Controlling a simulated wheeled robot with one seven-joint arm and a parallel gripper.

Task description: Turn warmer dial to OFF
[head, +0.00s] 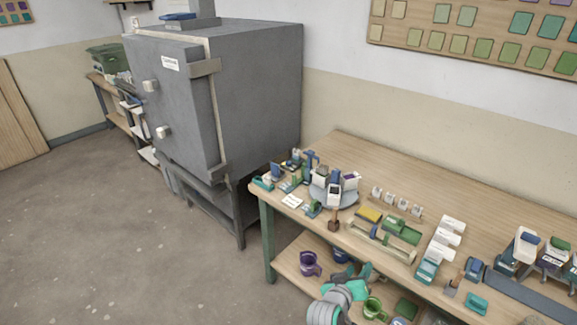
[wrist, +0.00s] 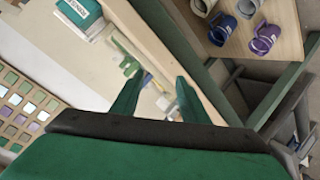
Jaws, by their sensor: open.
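I cannot make out a warmer or its dial for certain in either view. In the head view, my gripper (head: 364,273) is low at the front of the wooden table (head: 390,174), in front of its lower shelf. In the wrist view, the two green fingers of my gripper (wrist: 158,88) stand apart with nothing held between them. My gripper is apart from the things on the table top.
A grey kiln (head: 262,90) with two pale knobs on its front stands left of the table. Small tools and containers crowd the table's front half; its back is clearer. Mugs, including a purple mug (head: 309,263), stand on the lower shelf. Open floor (head: 120,230) lies left.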

